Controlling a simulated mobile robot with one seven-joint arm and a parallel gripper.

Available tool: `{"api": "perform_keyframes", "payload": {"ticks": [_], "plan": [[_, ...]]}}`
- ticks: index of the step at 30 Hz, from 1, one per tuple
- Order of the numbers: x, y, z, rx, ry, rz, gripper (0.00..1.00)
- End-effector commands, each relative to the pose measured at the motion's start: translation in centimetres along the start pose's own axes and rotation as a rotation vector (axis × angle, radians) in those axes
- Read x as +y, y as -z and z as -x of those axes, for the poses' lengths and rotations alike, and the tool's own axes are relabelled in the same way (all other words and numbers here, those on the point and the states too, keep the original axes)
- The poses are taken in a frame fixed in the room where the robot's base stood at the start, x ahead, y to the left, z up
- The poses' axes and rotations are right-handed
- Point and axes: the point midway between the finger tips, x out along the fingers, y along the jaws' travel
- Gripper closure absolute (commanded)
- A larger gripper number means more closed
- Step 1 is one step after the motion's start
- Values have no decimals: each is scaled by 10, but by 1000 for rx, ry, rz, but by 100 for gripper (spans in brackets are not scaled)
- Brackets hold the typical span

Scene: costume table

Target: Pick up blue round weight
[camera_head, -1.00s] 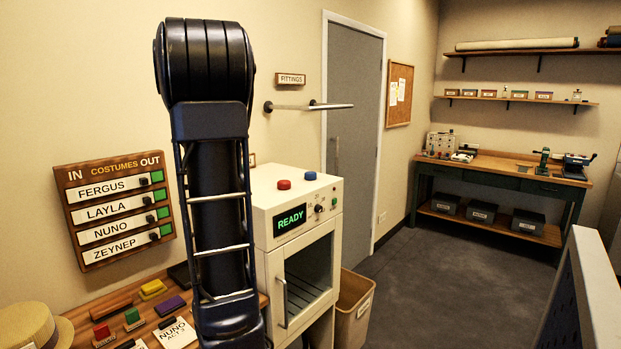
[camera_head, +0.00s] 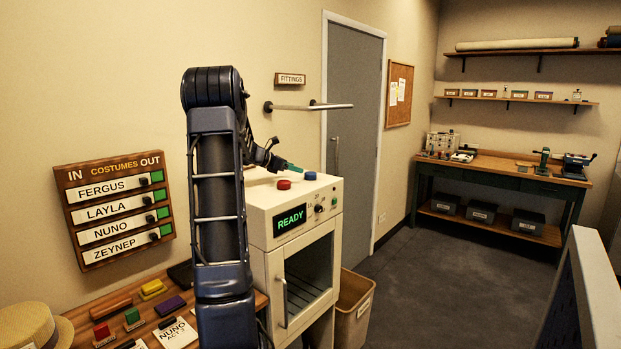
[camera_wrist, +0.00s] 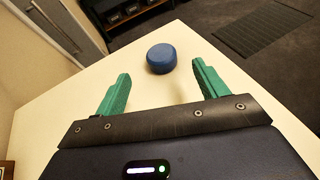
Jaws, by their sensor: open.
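My gripper (camera_head: 292,167) has green fingers and is above the cabinet top, left of the blue weight. In the wrist view the fingers (camera_wrist: 160,72) are spread apart with nothing between them. A red round weight (camera_head: 284,184) sits on the cabinet top in front of the gripper.
The cabinet's front has a lit READY display (camera_head: 290,219), knobs and a glass door. A wall rail (camera_head: 310,106) is above and behind it. A bin (camera_head: 353,312) stands right of it. A table with stamps (camera_head: 133,318) is at lower left.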

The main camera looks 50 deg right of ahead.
Motion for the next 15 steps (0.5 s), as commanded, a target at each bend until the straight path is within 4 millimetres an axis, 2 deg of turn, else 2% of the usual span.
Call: {"api": "perform_keyframes", "payload": {"ticks": [6,15], "plan": [[0,1,-32,1,2,-1,28],[0,2,-52,1,1,-1,28]]}}
